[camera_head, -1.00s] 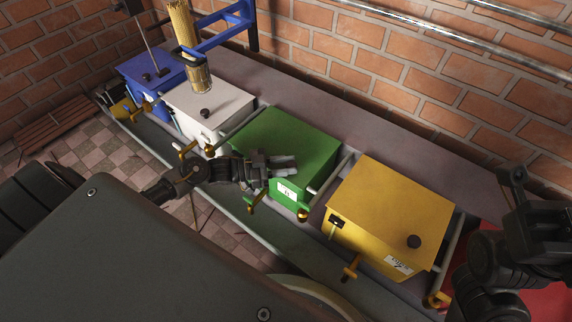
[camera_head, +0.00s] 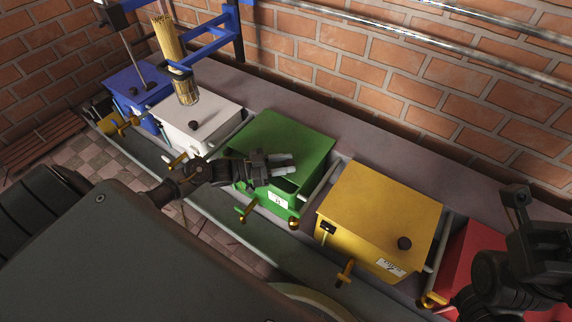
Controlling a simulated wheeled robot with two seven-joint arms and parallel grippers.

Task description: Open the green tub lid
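The green tub (camera_head: 304,141) stands in the row between the white tub and the yellow tub, with a white label (camera_head: 277,201) on its front. My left gripper (camera_head: 284,164) reaches in from the left over the front part of its green lid. Its two pale fingers lie close together and point right. No knob shows on the green lid; the gripper covers that area, so I cannot tell whether the fingers hold anything. My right gripper (camera_head: 516,207) is at the right edge, above the red tub and away from the green one. Its fingertips are unclear.
The yellow tub (camera_head: 375,200) with its dark knob (camera_head: 404,243) stands to the right, then a red tub (camera_head: 468,262). The white tub (camera_head: 208,107) and blue tub (camera_head: 128,80) stand left. Incense sticks (camera_head: 166,40) rise behind, before a brick wall (camera_head: 350,70).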

